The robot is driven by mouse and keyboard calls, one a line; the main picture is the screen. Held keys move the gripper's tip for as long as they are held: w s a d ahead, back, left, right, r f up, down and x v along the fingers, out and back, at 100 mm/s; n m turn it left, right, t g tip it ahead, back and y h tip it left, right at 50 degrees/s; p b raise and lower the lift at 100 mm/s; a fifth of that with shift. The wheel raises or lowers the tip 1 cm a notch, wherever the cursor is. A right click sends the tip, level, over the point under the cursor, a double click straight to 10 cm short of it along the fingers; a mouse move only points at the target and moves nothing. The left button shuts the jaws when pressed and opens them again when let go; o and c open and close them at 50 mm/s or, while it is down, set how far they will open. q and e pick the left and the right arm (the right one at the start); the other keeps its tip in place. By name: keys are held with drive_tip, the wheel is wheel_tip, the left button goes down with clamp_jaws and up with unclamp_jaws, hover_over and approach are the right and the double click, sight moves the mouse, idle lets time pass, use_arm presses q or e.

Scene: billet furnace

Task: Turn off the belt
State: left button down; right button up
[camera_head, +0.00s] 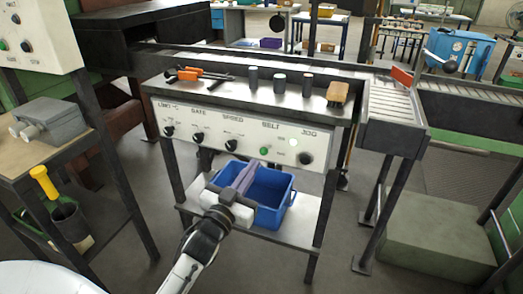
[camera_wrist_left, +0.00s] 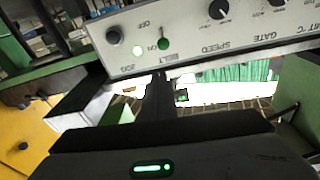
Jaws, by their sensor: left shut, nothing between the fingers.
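The white control panel (camera_head: 240,137) runs along the front of the metal bench, with a row of black knobs. Under its BELT label is a green switch (camera_head: 264,151), with a pale lit lamp (camera_head: 293,142) to its right. In the left wrist view the panel is upside down; the green switch (camera_wrist_left: 163,43) stands beside the glowing lamp (camera_wrist_left: 138,50). My left gripper (camera_head: 251,166) is shut and empty, its tips just below and left of the green switch. Its shut fingers (camera_wrist_left: 160,82) point toward the switch; a gap shows between them. My right gripper is not in view.
A black knob (camera_head: 305,158) sits right of the lamp and the speed knob (camera_head: 231,145) sits left of the switch. A blue crate (camera_head: 274,216) stands on the lower shelf behind my left gripper.

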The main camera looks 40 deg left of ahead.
use_arm(q)
drive_tip(key=shift+w+a+r+t, duration=0.15)
drive_tip(key=shift+a+r, duration=0.1)
drive_tip(key=shift+r, duration=0.25)
drive_tip(key=shift+w+a+r+t, duration=0.15)
drive_tip(key=shift+a+r, duration=0.1)
drive_tip(key=shift+r, duration=0.25)
drive_tip(key=r, duration=0.2)
hover_over(262, 150)
drive_tip(key=d, duration=0.1)
drive_tip(key=f, duration=0.2)
drive_tip(key=s+f, duration=0.1)
drive_tip(key=f, duration=0.1)
drive_tip(key=shift+s+a+b, duration=0.1)
drive_tip(key=shift+s+b, duration=0.05)
drive_tip(key=shift+b, duration=0.15)
drive_tip(key=shift+f, duration=0.2)
